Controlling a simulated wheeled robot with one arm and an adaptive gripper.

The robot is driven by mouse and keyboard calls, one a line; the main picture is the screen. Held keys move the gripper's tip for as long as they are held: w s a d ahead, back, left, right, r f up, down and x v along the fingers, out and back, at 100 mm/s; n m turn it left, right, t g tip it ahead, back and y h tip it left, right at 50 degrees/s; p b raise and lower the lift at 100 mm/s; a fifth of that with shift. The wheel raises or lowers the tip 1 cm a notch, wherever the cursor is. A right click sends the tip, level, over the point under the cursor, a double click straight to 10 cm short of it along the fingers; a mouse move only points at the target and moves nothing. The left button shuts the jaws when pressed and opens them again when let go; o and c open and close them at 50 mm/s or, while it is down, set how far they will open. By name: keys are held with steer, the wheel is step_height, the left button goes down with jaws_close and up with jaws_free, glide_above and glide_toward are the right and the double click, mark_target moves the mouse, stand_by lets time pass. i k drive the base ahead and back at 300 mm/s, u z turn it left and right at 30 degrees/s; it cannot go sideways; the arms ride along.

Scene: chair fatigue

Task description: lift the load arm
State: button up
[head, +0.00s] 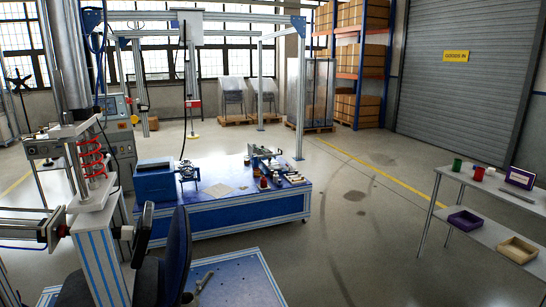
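A test rig stands at the left edge in the head view. It has a thick upright metal cylinder (66,55), red coil springs (93,160) below it, and a horizontal metal arm (25,222) reaching in from the left edge. I cannot tell for sure which of these parts is the load arm. A dark office chair (177,260) stands at the rig, its back and armrest (143,232) showing at the bottom left. An aluminium post (101,265) of the rig hides part of the chair. I do not see my gripper.
A blue-edged platform (240,285) lies at the bottom. A grey side table (475,205) with bins stands at right. Open floor (360,250) lies between.

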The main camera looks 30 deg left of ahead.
mark_target(268, 155)
steer(key=z, duration=1.1)
steer(key=i, duration=2.95)
steer(key=u, duration=2.85)
steer(key=i, duration=4.25)
